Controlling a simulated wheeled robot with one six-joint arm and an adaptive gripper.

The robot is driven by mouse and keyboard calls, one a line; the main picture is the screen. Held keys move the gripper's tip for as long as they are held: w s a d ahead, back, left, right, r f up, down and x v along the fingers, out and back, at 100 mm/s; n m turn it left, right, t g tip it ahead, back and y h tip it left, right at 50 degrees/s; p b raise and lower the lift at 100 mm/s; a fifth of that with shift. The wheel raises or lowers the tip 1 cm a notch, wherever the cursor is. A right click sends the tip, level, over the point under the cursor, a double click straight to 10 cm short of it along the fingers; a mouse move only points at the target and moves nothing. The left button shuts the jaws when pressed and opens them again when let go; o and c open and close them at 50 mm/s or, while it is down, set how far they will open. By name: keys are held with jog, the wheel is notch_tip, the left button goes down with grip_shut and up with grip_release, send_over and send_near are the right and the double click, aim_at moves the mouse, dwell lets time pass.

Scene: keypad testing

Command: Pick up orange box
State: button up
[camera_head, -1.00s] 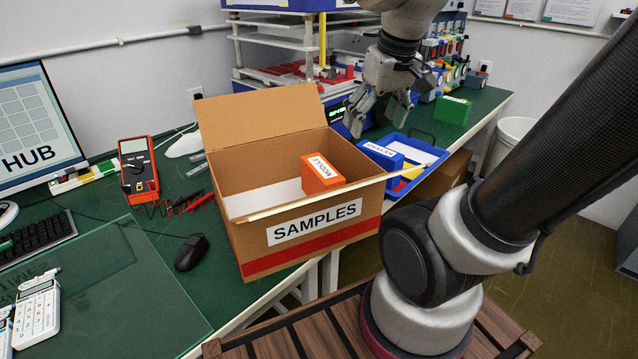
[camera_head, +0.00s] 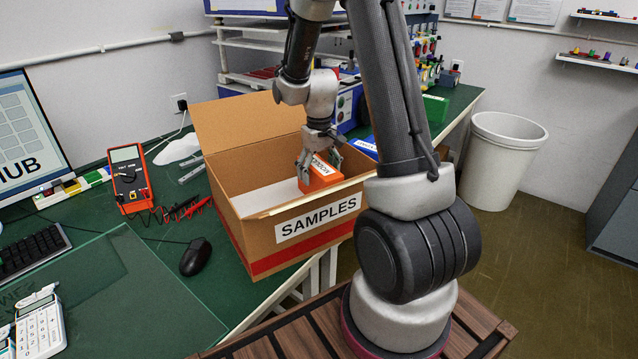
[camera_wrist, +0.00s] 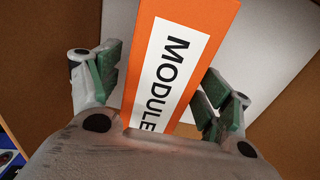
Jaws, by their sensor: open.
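The orange box (camera_head: 319,176), with a white "MODULE" label, stands inside the open cardboard SAMPLES box (camera_head: 262,214), near its right side. My gripper (camera_head: 319,166) reaches down into the carton from above, with its fingers on either side of the orange box. In the wrist view the orange box (camera_wrist: 185,50) lies between the two green-padded fingers of my gripper (camera_wrist: 160,90). The jaws are open, with a gap visible beside the left finger.
The carton's raised flap (camera_head: 245,122) stands at the back. An orange multimeter (camera_head: 130,178) and a black mouse (camera_head: 195,256) lie left of the carton. A green box (camera_head: 435,108) is at the bench's right, with a white bin (camera_head: 505,160) beyond it.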

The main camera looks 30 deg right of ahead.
notch_tip(320, 180, down, 3)
jog(key=shift+f, duration=0.2)
jog(key=c, duration=1.2)
jog(key=shift+r, duration=0.1)
